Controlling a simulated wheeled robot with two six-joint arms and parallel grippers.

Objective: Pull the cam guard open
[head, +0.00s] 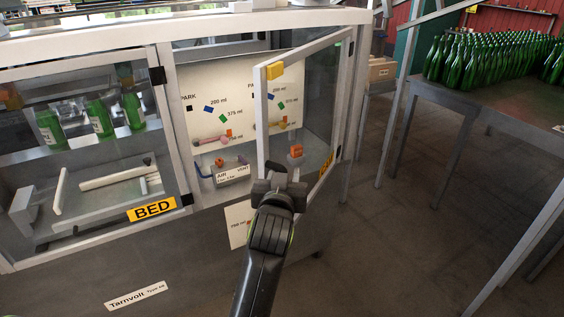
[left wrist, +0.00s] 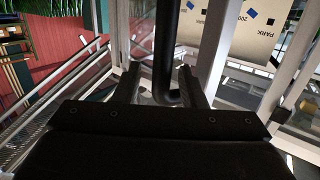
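The cam guard (head: 262,120), a grey-framed clear door, stands ajar on the right half of the machine front. Its left edge is swung out and its black hinges are on the right. Behind it is a white panel (head: 204,95) with coloured marks and the word PARK. My left gripper (head: 279,178) is at the lower free edge of the guard. In the left wrist view a black handle bar (left wrist: 168,60) lies between the fingers of my left gripper (left wrist: 160,80). The fingers are apart, with a visible gap on the bar's left side. My right gripper is not in view.
A grey table (head: 440,95) with many green bottles stands at the right. The floor (head: 400,240) between is clear.

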